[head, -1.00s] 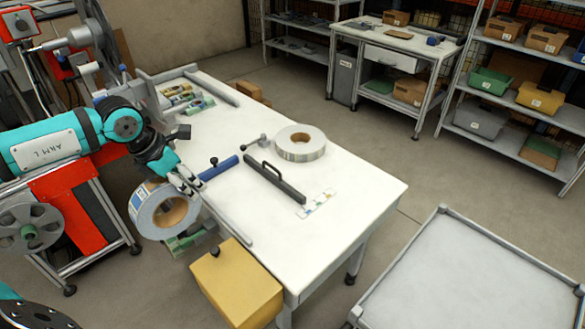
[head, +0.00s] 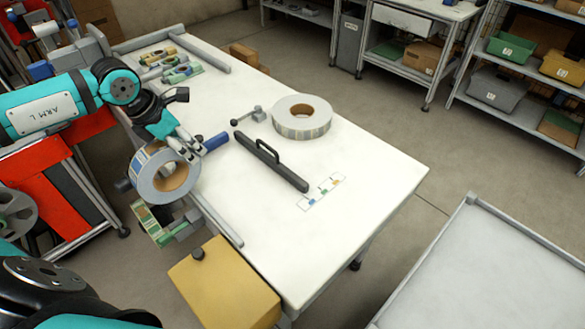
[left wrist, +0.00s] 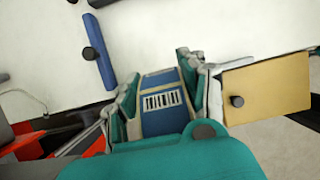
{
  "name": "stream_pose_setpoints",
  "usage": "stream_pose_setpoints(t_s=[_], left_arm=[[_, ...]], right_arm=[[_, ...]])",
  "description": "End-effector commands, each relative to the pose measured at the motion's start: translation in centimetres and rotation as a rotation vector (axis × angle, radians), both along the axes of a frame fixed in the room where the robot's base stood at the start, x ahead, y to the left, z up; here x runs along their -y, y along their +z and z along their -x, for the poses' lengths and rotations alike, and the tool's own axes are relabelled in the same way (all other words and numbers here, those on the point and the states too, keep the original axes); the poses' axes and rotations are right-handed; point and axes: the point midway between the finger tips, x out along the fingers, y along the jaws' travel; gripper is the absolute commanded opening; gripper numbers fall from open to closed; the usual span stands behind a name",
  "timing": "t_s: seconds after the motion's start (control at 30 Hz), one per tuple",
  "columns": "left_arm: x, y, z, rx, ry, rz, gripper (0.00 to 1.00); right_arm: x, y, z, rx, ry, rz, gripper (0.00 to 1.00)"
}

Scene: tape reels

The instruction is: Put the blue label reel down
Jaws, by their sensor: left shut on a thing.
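The blue label reel (head: 150,186) is a white roll with a brown core and blue labels around its rim. My left gripper (head: 188,152) is shut on it and holds it upright just off the table's left edge, partly in front of the edge rail. In the left wrist view the reel's blue rim with a barcode-like label (left wrist: 162,101) sits between the fingers (left wrist: 160,95). The white table (head: 365,180) stretches to the right. My right gripper is not in view.
Another reel (head: 285,123) with pale labels lies flat on the table. A black handled bar (head: 285,172), a blue bar (head: 216,141) and a label strip (head: 322,193) are nearby. A yellow box (head: 225,285) adjoins the near left edge. The table's right part is clear.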

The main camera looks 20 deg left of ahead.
Motion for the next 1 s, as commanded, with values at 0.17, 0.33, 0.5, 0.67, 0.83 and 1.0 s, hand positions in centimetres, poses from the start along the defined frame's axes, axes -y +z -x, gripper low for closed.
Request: stream_pose_setpoints(t_s=[0.17,0.33,0.5,0.67,0.83,1.0], left_arm=[[0.0,-2.0,-0.1,0.003,0.000,0.000,0.00],[1.2,-1.8,-1.2,0.006,-0.004,0.009,0.00],[3.3,-1.9,-3.4,0.006,-0.003,0.010,0.00],[5.7,-2.1,-6.0,0.007,-0.004,0.008,0.00],[8.6,-2.5,-9.0,0.003,-0.002,0.007,0.00],[10.5,-3.1,-11.1,0.002,-0.001,0.003,0.00]], right_arm=[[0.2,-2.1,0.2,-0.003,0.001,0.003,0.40],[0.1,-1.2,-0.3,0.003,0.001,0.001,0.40],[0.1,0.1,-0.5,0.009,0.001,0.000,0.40],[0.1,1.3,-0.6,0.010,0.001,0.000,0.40],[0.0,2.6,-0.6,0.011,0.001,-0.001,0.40],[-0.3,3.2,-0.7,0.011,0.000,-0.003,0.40]])
